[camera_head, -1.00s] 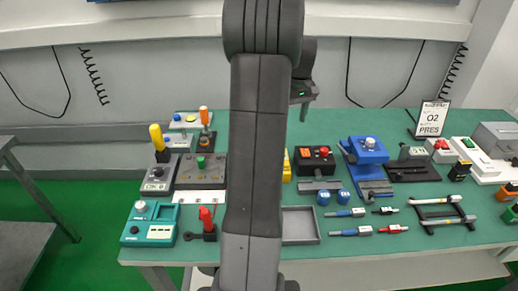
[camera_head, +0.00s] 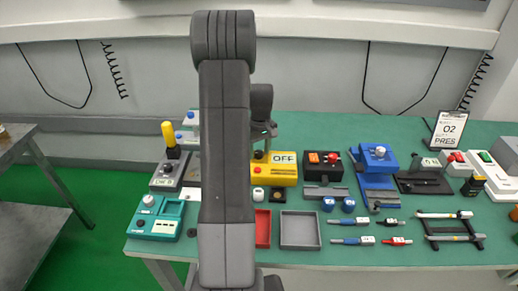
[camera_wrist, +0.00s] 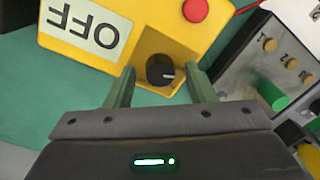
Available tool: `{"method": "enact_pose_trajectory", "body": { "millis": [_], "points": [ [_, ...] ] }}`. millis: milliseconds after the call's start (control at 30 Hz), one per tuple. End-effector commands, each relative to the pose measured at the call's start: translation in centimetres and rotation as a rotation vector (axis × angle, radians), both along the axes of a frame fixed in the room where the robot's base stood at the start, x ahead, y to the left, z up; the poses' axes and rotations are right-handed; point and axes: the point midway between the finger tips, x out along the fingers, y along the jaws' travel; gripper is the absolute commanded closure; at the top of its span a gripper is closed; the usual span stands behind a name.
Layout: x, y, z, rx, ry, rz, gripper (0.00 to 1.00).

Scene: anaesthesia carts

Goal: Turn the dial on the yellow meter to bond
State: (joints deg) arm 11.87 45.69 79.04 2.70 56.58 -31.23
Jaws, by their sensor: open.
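The yellow meter (camera_head: 284,175) sits on the green table, right of my arm in the head view. Its white display reads OFF, and a red button is on its face. In the wrist view the meter (camera_wrist: 110,12) appears upside down, with its black round dial (camera_wrist: 160,69) in clear sight. A short white mark on the dial points right in that view. My gripper (camera_wrist: 161,84) is open, its two fingertips apart on either side of the dial. I cannot tell whether they touch it. In the head view the dial and fingertips are hidden.
A grey box with numbered knobs and a green cylinder (camera_wrist: 272,95) stands close to the right finger in the wrist view. Red and grey trays (camera_head: 301,243) lie in front of the meter. A black box with a red knob (camera_head: 323,166) stands right of it.

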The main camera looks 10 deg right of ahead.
Motion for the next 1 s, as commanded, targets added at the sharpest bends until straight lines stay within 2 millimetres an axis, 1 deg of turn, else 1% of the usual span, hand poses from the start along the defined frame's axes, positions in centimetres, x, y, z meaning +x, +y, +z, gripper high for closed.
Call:
{"method": "enact_pose_trajectory", "body": {
  "millis": [167, 200, 267, 400, 433, 733, 867, 1000],
  "points": [
    [0.00, 0.00, -0.02, 0.000, 0.000, 0.000, 0.50],
    [0.00, 0.00, -0.02, 0.000, 0.000, 0.000, 0.54],
    [0.00, 0.00, -0.02, 0.000, 0.000, 0.000, 0.66],
    [0.00, 0.00, 0.00, 0.000, 0.000, 0.000, 0.93],
    [0.00, 0.00, 0.00, 0.000, 0.000, 0.000, 0.95],
    [0.00, -0.01, -0.04, 0.000, 0.000, -0.035, 0.95],
    [0.00, -0.02, -0.09, 0.000, -0.001, -0.095, 0.95],
    [0.00, -0.03, -0.14, 0.000, -0.001, -0.193, 0.95]
  ]
}}
